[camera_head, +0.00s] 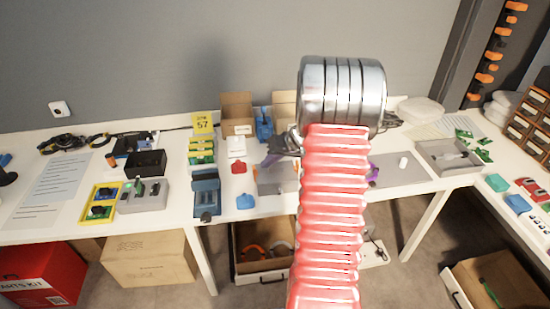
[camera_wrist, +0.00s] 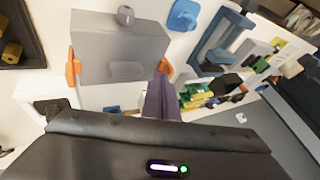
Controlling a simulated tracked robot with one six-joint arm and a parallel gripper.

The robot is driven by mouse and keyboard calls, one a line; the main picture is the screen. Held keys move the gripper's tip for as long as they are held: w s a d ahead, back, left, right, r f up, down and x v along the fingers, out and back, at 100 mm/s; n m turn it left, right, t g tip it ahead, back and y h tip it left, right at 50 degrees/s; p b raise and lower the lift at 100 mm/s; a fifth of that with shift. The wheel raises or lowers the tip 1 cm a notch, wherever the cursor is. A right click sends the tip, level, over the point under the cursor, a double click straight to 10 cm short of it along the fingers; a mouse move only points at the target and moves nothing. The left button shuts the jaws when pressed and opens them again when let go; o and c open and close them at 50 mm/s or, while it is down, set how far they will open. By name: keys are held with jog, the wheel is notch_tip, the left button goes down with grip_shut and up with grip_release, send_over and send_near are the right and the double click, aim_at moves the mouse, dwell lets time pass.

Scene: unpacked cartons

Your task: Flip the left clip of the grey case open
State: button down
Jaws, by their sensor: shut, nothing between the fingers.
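The grey case (camera_wrist: 110,35) lies on the white table, with a grey knob beyond its far edge and a raised grey block on it. An orange clip (camera_wrist: 74,68) sits at one side in the wrist view, and another orange clip (camera_wrist: 166,68) at the other. The wrist view looks turned round against the head view, so the second is on the head view's left. My gripper (camera_wrist: 163,80) has purple fingers together and empty, beside this second clip; I cannot tell whether they touch.
A blue press (camera_head: 206,190) stands left of the case; it also shows in the wrist view (camera_wrist: 222,42). Green and yellow parts (camera_head: 202,150) and a red piece (camera_head: 239,167) lie nearby. A grey tray (camera_head: 430,152) stands at the right. The front table edge is close.

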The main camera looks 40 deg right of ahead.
aim_at(257, 171)
jog(key=shift+x, duration=1.75)
jog(key=shift+d, duration=0.15)
jog(key=shift+w+a, duration=0.1)
jog(key=shift+a, duration=0.2)
